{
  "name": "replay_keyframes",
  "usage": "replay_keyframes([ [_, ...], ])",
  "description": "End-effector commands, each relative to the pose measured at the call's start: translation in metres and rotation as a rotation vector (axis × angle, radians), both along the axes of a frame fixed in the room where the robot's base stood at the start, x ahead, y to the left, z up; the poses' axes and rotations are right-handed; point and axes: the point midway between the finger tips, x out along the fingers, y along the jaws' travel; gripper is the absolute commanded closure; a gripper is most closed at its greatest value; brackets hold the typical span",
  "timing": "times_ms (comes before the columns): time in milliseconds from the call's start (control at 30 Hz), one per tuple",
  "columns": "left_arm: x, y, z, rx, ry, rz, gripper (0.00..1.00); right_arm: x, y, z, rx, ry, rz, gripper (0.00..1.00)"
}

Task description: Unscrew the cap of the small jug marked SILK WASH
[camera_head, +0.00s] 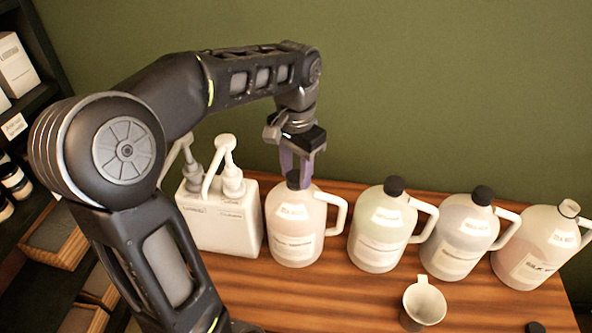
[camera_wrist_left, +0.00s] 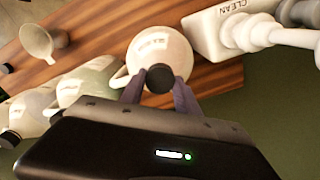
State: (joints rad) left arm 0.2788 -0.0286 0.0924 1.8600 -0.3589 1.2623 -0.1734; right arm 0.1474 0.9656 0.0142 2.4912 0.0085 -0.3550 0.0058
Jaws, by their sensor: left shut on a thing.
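The jug at the far right (camera_head: 540,245) has a label that seems to begin with SILK; the rest is hard to read. Its neck is open, with no cap on it. A dark cap (camera_head: 535,327) lies on the table at the front edge of the view. My left gripper (camera_head: 296,168) points down over the leftmost jug (camera_head: 294,225), its fingers shut on that jug's black cap (camera_head: 293,180). The cap (camera_wrist_left: 160,78) shows between the fingertips in the left wrist view and appears to sit on the jug's neck. My right gripper is not in view.
Two more capped jugs (camera_head: 383,228) (camera_head: 466,238) stand between these. A white pump container (camera_head: 222,222) stands close left of the gripped jug. A small cup with a handle (camera_head: 424,306) is in front. A shelf (camera_head: 40,240) is at the left; a green wall is behind.

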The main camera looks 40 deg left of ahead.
Motion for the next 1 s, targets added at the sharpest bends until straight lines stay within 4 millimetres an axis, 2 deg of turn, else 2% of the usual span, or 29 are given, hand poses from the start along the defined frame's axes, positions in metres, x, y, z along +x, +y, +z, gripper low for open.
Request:
replay_keyframes([
  [533, 0.0000, -0.0002, 0.0004, -0.001, 0.000, 0.968, 1.00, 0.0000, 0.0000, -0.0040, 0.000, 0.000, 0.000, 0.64],
  [700, -0.0001, 0.0000, 0.0006, -0.001, 0.000, 1.100, 1.00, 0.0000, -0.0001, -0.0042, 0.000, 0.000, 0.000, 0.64],
  [900, -0.0001, 0.0000, 0.0007, -0.001, 0.000, 1.104, 1.00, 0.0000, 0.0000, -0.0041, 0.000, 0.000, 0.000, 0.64],
  [933, -0.0001, 0.0000, 0.0007, -0.001, 0.000, 1.104, 0.61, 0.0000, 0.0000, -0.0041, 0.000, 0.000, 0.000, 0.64],
  [1000, -0.0001, 0.0000, 0.0007, 0.000, 0.000, 1.103, 0.55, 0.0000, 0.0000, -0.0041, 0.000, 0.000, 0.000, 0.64],
])
